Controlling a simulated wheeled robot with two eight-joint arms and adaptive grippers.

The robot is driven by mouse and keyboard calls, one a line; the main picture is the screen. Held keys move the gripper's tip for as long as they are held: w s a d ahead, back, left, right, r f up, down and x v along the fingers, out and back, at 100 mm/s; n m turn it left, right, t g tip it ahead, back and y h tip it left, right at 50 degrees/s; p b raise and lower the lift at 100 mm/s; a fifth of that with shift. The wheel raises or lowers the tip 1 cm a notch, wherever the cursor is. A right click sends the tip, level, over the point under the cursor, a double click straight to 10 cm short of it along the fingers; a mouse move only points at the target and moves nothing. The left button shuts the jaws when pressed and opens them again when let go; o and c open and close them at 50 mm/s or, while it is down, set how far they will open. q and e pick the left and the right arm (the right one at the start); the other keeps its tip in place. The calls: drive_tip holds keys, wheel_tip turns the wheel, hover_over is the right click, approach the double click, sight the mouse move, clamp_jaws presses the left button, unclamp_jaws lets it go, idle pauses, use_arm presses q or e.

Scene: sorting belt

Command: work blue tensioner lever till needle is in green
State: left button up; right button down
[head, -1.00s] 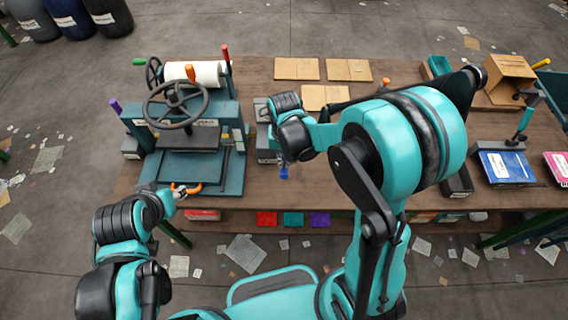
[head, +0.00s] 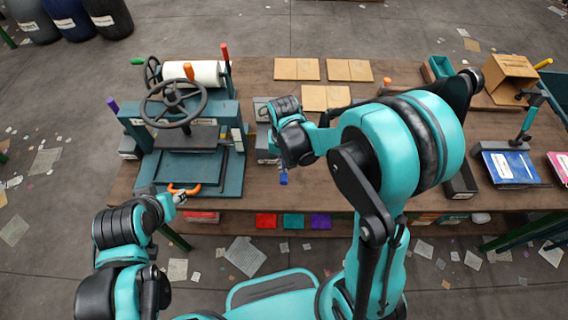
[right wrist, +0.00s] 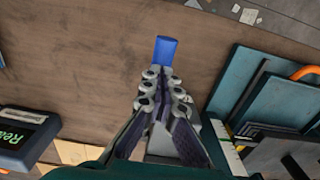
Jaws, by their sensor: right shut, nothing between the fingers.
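The blue end of the tensioner lever (head: 284,179) shows just below my right wrist in the head view, over the table's front part. In the right wrist view the blue end (right wrist: 166,49) lies just beyond my right gripper's fingertips (right wrist: 161,80). The right fingers are shut with nothing between them; I cannot tell whether they touch the lever. The rest of the lever is hidden by the gripper and arm. No needle or green band can be made out. My left gripper (head: 180,198) is by the orange handle (head: 188,190) at the press's front; its fingers are too small to judge.
A dark teal press (head: 190,168) with a handwheel (head: 172,103) stands left of my right wrist. Brown boards (head: 325,97) lie at the back of the wooden table (head: 262,72). A blue labelled pad (head: 508,166) lies to the right. Bare tabletop lies in front of the lever.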

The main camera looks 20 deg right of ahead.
drive_tip(key=shift+f+b, duration=1.7)
drive_tip(key=shift+f, duration=0.25)
drive_tip(key=shift+r, duration=0.15)
wheel_tip(320, 180, up, 14)
drive_tip(key=p, duration=1)
drive_tip(key=shift+p, duration=0.35)
idle(0.4)
